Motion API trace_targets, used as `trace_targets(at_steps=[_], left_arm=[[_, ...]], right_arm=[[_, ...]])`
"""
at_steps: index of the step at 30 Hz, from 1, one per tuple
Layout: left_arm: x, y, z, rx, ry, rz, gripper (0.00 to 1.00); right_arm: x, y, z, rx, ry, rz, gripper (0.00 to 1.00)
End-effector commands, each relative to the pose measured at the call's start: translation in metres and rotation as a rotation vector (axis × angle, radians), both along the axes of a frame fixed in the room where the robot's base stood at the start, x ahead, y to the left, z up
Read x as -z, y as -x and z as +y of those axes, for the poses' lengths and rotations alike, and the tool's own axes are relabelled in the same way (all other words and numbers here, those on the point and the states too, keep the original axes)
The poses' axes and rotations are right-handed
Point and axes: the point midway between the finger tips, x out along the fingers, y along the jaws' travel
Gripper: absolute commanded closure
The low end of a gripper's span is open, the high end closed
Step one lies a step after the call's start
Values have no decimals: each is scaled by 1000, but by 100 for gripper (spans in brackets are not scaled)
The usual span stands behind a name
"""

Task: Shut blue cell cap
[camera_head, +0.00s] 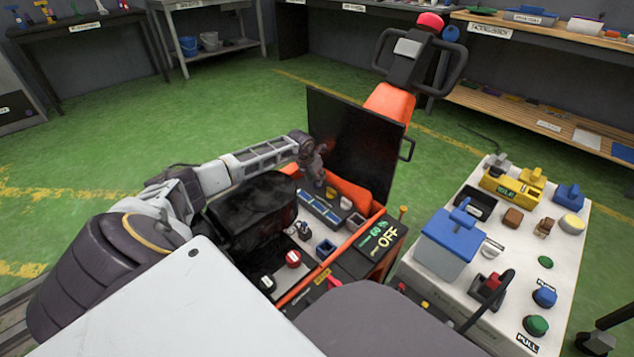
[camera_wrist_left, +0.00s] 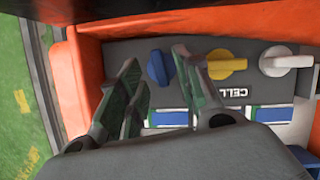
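The blue cap (camera_wrist_left: 157,68) is a small lever-like knob on the grey cell panel (camera_wrist_left: 112,48) in the left wrist view. My left gripper (camera_wrist_left: 156,60) is open, with one finger on each side of the blue cap; I cannot tell whether they touch it. In the head view my left gripper (camera_head: 314,165) reaches down into the orange box (camera_head: 370,205), and the blue cap is hidden there. Blue-topped cells (camera_wrist_left: 168,118) sit beside the CELL label. My right gripper is not in view.
A yellow knob (camera_wrist_left: 228,66) and a white knob (camera_wrist_left: 287,62) stand right of the blue cap. The box's dark lid (camera_head: 350,145) stands raised behind the gripper. A white bench (camera_head: 520,245) with several coloured parts is to the right.

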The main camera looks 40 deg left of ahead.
Motion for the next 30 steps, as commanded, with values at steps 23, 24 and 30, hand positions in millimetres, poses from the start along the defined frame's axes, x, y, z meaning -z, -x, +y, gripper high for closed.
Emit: trace_targets(at_steps=[23, 24, 30], left_arm=[[21, -9, 1, 0, 0, -1, 72], [21, -9, 1, 0, 0, -1, 78], [21, -9, 1, 0, 0, -1, 100]], right_arm=[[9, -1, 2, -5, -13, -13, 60], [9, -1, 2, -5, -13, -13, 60], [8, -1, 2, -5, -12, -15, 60]])
